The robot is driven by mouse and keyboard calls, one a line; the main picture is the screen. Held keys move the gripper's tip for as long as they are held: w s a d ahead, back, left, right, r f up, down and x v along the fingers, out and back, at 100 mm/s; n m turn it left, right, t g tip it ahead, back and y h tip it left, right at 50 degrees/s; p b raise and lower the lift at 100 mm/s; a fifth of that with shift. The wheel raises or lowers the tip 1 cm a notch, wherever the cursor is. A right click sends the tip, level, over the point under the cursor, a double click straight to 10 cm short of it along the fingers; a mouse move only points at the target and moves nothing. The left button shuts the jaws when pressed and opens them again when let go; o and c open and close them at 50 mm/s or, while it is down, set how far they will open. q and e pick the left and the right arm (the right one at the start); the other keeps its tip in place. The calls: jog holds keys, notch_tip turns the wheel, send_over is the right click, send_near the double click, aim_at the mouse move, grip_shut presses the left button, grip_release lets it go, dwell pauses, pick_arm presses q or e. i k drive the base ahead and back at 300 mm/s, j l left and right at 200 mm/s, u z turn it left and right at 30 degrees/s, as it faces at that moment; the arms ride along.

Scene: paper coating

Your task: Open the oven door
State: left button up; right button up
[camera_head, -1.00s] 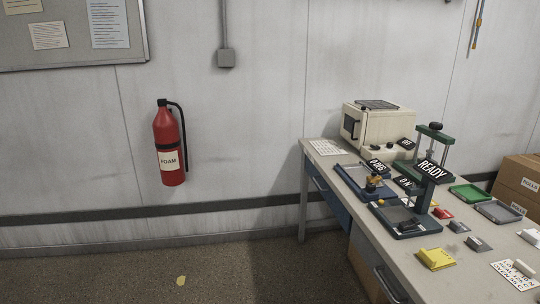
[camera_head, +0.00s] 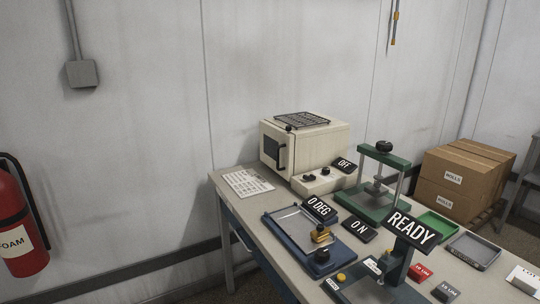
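The oven (camera_head: 313,147) is a cream box on the far end of the workbench, against the wall. Its door (camera_head: 272,149) is on the left-facing side, with a dark window and a dark handle, and looks shut. A control base with dark knobs sits at its front, beside a black sign reading OFF (camera_head: 344,164). A dark wire rack (camera_head: 301,119) lies on top of the oven. Neither of my grippers is in view.
The workbench (camera_head: 226,182) holds a white printed sheet, a blue coating device (camera_head: 290,240) with a 0 DEG sign, a green press (camera_head: 372,205), a READY sign (camera_head: 412,229) and trays. Boxes (camera_head: 462,180) stand right. A fire extinguisher (camera_head: 17,220) hangs left. Floor left of the bench looks clear.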

aim_at(276, 144)
jog(key=i+j+z, duration=0.35)
jog(key=i+j, duration=0.35)
jog(key=j, duration=0.1)
